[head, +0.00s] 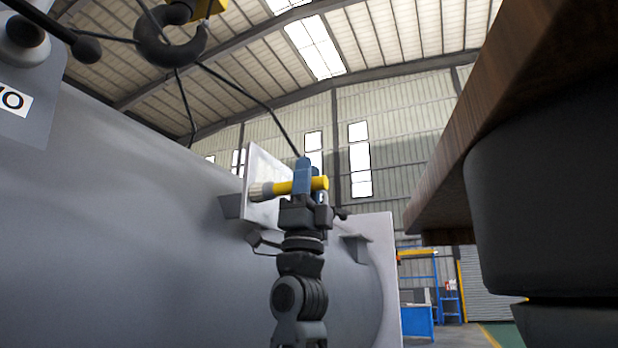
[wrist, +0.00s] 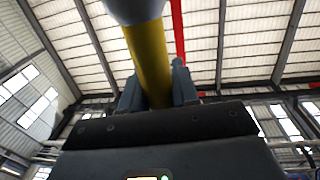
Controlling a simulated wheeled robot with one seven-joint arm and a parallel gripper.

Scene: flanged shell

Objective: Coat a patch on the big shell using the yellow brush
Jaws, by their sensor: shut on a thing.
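The big shell (head: 130,200) is a large grey cylinder filling the left of the head view, with flat flanges and brackets on it. My gripper (head: 303,183) is raised in front of the shell, with its blue fingers pointing up. It is shut on the yellow brush (head: 292,186), which lies about level, its pale head (head: 260,192) pointing left. A pale flat plate (head: 266,180) stands on the shell behind the brush head; I cannot tell whether they touch. In the wrist view the yellow handle (wrist: 150,62) runs up between the fingers.
A dark crane hook (head: 170,40) with black slings hangs above the shell. A wooden slab (head: 500,110) and a dark rounded body (head: 550,190) fill the right side close by. A blue workbench (head: 416,322) stands far back.

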